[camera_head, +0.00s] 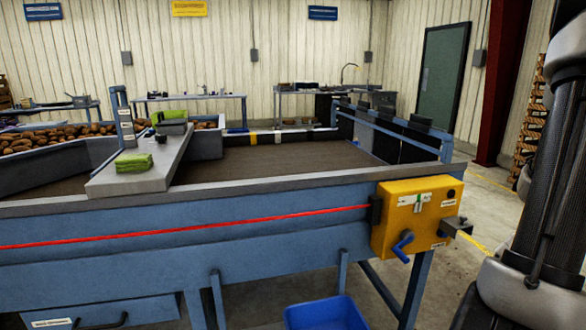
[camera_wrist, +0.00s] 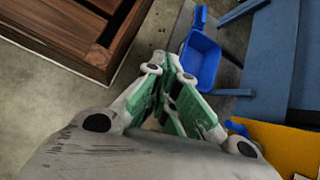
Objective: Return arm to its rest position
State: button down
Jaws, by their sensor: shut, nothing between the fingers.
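My gripper (camera_wrist: 172,78) shows in the wrist view, with green and white fingers. Its fingertips are closed together and nothing is between them. It hangs above the concrete floor, with a blue bin (camera_wrist: 204,60) just beyond the fingertips. My gripper is not in the head view. There, part of my arm (camera_head: 535,190) stands upright at the right edge.
The blue grader frame (camera_head: 180,242) fills the head view's left and middle. A yellow control box (camera_head: 395,212) with a blue handle (camera_head: 401,246) sits at its right end. A blue bin (camera_head: 326,315) stands below. A wooden crate (camera_wrist: 75,28) is upper left in the wrist view.

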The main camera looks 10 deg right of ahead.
jog(key=a+r+n+t+h, duration=0.1)
jog(key=a+r+n+h, duration=0.1)
jog(key=r+n, duration=0.3)
jog(key=w+a+r+n+t+h, duration=0.1)
jog(key=a+r+n+h, duration=0.2)
jog(key=r, duration=0.5)
jog(key=w+a+r+n+t+h, duration=0.1)
jog(key=a+r+n+h, duration=0.2)
jog(key=r+n, duration=0.3)
jog(key=shift+w+a+r+n+t, duration=0.25)
jog(key=shift+a+n+t, duration=0.15)
jog(key=shift+a, duration=0.35)
